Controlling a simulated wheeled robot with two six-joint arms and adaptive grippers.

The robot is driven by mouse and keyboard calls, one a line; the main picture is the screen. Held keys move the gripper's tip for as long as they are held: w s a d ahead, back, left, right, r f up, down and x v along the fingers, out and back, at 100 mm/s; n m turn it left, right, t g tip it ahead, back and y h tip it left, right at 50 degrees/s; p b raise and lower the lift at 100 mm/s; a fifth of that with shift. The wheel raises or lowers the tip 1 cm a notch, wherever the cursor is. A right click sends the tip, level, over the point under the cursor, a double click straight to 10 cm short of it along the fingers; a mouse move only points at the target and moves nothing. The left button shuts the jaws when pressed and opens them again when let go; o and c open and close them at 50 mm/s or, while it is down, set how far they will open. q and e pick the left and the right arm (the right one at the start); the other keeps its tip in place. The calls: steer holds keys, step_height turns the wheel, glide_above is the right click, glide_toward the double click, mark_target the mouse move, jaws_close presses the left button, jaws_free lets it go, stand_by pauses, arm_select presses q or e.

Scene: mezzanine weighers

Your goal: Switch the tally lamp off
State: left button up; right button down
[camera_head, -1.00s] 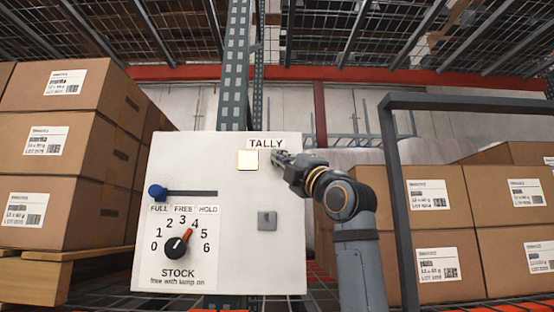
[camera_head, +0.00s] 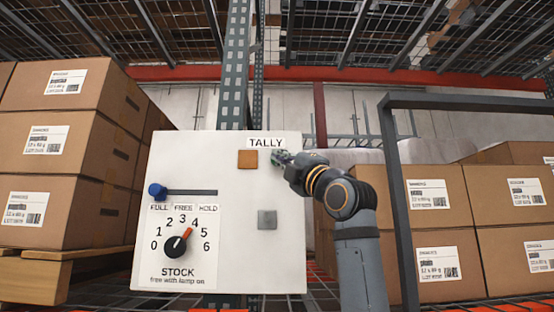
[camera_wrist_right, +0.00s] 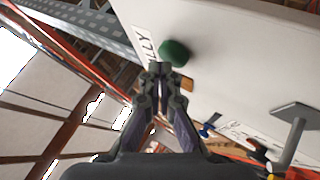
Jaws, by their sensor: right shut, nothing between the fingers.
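The tally lamp (camera_head: 248,159) is a square on the white panel (camera_head: 285,270), left of the gripper and under the TALLY label (camera_head: 266,143). It is dull orange-brown and unlit; its edge shows in the right wrist view (camera_wrist_right: 187,83). A round green button (camera_wrist_right: 175,52) sits on the panel close to my fingertips. In the head view the gripper mostly hides it. My right gripper (camera_head: 282,157) is shut and empty, its tips (camera_wrist_right: 160,68) at the button; I cannot tell whether they touch. My left gripper is out of view.
The panel also carries a blue-knobbed slider (camera_head: 157,192), a STOCK dial (camera_head: 176,245) with its pointer near 4, and a small grey square fitting (camera_head: 267,220). Cartons (camera_head: 62,150) stand left and more cartons (camera_head: 500,240) right. A dark grey frame (camera_head: 395,180) rises right of my arm.

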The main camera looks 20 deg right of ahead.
steer(key=s+b, duration=0.1)
steer(key=s, duration=0.1)
steer(key=s+a, duration=0.1)
steer(key=s+b, duration=0.1)
steer(key=s, duration=0.1)
steer(key=shift+s+a+b, duration=0.3)
steer(key=shift+s+a, duration=0.05)
stand_by(0.3)
